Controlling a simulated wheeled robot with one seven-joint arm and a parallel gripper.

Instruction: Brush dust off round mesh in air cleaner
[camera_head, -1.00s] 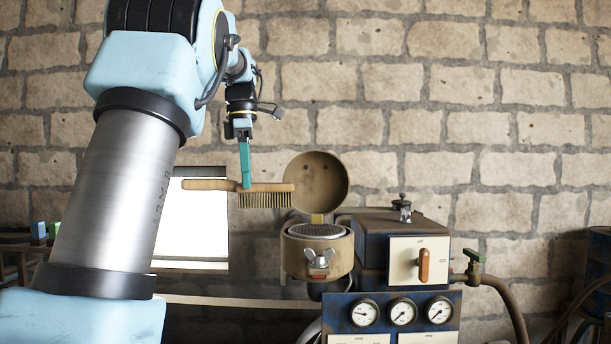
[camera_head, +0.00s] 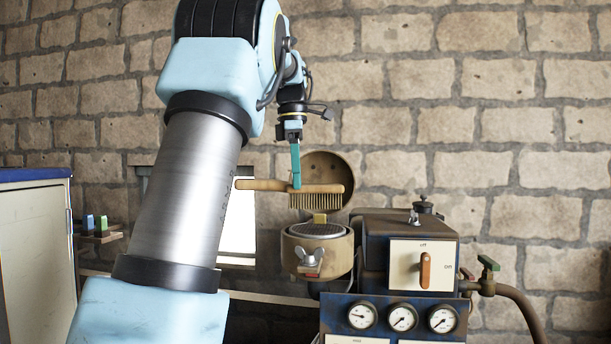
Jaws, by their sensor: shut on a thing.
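My gripper (camera_head: 295,172) is shut on a wooden-handled brush (camera_head: 262,185) and holds it level, bristles down. The handle points left and the bristles (camera_head: 312,201) are at the right end. The brush hangs a little above the air cleaner (camera_head: 318,262), a round tan housing with a wing nut on its front. The round mesh (camera_head: 318,230) shows in its open top, below the bristles and apart from them. The open round lid (camera_head: 335,165) stands upright behind the brush, partly hidden by it. Dust on the mesh is too small to make out.
Right of the air cleaner is a dark engine box with an orange switch (camera_head: 425,270) and several gauges (camera_head: 403,317) below. A hose (camera_head: 520,305) curves at the right. A white cabinet (camera_head: 38,260) and a small shelf (camera_head: 100,237) stand at the left.

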